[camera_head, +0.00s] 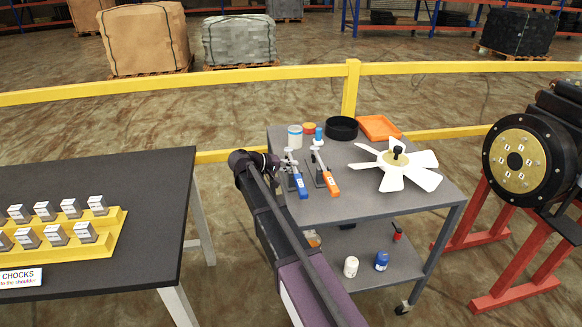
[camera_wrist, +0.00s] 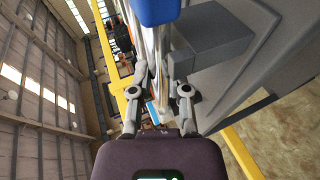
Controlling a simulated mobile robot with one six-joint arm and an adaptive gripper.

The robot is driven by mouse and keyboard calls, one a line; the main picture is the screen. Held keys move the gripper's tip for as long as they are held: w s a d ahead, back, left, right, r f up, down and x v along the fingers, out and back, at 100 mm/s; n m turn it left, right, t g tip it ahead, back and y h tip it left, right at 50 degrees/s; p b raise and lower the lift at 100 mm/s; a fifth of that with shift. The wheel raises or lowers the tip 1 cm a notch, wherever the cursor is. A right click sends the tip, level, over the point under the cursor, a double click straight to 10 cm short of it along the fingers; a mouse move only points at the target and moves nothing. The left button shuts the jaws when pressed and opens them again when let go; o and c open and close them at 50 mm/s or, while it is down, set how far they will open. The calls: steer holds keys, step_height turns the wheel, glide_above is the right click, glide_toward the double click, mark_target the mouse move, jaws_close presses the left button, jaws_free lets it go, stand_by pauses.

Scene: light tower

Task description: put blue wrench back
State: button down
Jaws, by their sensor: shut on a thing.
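The blue wrench (camera_head: 300,186) is at the left side of the grey cart top, its blue handle toward the cart's front edge and its silver shaft toward the back. My gripper (camera_head: 276,161) reaches in from the left and is shut on the silver shaft. In the wrist view the blue handle (camera_wrist: 160,11) is at the top, and the shaft runs down between my gripper's fingers (camera_wrist: 151,62). A dark grey block (camera_wrist: 212,36) is just right of the wrench. I cannot tell whether the wrench touches its rest.
The orange wrench (camera_head: 328,175) lies just right of the blue one. A white fan (camera_head: 398,169), black bowl (camera_head: 342,128), orange tray (camera_head: 380,127) and white can (camera_head: 295,137) share the cart top (camera_head: 350,207). A dark table (camera_head: 150,190) stands left; a yellow rail (camera_head: 240,76) runs behind.

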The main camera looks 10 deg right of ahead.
steer(key=shift+f+b, duration=0.3)
steer(key=c, duration=0.5)
jaws_free()
